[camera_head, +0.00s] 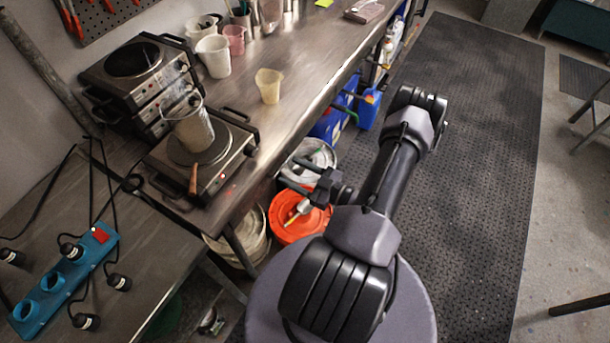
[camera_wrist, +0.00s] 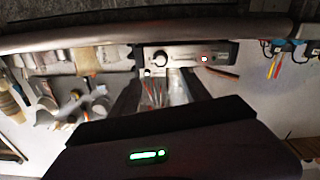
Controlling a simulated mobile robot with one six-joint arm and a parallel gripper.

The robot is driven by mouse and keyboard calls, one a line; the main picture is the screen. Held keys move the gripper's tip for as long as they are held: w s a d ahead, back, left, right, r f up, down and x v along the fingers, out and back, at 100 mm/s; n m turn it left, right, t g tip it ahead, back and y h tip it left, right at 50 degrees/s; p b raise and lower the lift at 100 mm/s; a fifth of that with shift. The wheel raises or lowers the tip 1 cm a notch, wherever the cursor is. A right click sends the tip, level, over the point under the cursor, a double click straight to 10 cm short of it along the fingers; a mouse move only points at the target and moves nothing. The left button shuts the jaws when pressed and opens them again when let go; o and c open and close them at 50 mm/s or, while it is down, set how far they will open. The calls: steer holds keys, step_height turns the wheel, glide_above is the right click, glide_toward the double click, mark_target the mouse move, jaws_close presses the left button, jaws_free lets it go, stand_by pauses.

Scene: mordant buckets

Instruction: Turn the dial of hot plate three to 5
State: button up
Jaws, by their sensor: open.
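In the wrist view the panel (camera_wrist: 190,50) lies ahead, with the dial (camera_wrist: 160,58) left of the lamp. Two more hot plates (camera_head: 140,75) are stacked behind. I cannot read any number, so which is hot plate three is unclear. My gripper (camera_head: 290,174) is open and empty, in front of and apart from the panel; its fingers also show in the wrist view (camera_wrist: 160,88).
A wooden handle (camera_head: 193,180) sticks out near the hot plate's front corner. Orange (camera_head: 300,225) and white buckets stand below the bench edge. A yellow beaker (camera_head: 269,86) and several cups stand farther along. A blue power strip (camera_head: 65,280) lies on the left table.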

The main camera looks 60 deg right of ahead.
steer(key=s, duration=0.4)
steer(key=shift+s+d, duration=0.1)
steer(key=shift+d, duration=0.05)
